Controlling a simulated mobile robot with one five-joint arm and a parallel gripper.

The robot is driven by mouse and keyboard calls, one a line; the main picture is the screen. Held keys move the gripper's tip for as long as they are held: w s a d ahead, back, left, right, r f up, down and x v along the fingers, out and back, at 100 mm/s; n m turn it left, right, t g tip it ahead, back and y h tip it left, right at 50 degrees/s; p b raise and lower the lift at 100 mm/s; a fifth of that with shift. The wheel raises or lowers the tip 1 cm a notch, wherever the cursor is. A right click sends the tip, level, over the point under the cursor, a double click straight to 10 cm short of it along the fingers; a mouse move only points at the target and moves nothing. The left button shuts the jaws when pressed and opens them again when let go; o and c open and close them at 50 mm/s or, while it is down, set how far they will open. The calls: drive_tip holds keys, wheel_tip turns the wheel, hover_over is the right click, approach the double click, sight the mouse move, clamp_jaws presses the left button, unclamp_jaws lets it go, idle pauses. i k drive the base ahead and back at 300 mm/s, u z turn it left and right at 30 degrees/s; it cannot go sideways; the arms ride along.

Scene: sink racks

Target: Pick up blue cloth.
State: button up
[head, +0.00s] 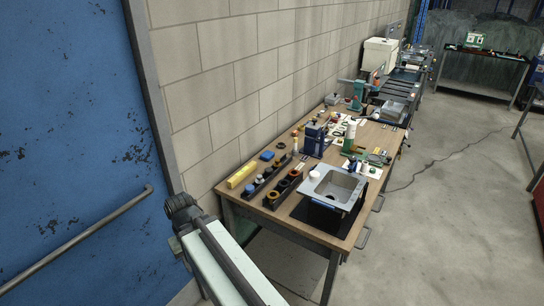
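Part of my own arm shows at the lower left, short of the table's near end. No gripper fingers can be made out, and nothing of mine touches the blue piece.
The wooden table (285,222) runs along the block wall. A yellow block (241,175), dark racks (283,189) with round items, and a blue device (314,141) crowd it. A blue door with a rail (75,243) stands left. The floor (440,230) at right is mostly clear.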

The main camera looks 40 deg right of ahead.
sight(267, 155)
drive_tip(key=i, duration=0.9)
drive_tip(key=u, duration=0.05)
